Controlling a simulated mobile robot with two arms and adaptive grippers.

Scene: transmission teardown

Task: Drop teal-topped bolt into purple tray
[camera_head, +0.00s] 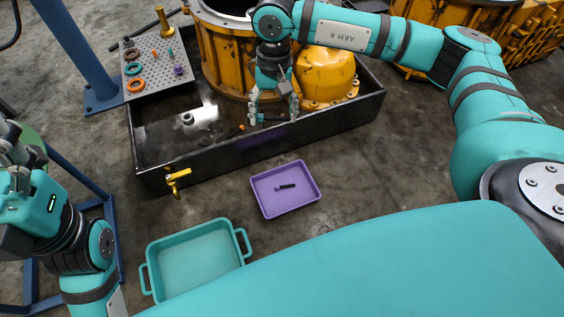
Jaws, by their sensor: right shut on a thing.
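The purple tray (264,203) lies on the floor in front of the black drip pan, with a small dark bolt (288,186) lying in it. My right gripper (272,118) points down over the black pan, beside the yellow housing. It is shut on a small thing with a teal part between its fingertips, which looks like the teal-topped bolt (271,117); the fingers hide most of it. The gripper is behind the purple tray and apart from it. My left gripper (14,150) is at the left edge, far from the tray, and its finger opening is unclear.
A teal tray (195,262) stands at front left. A pegboard (157,68) holds rings and small parts.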

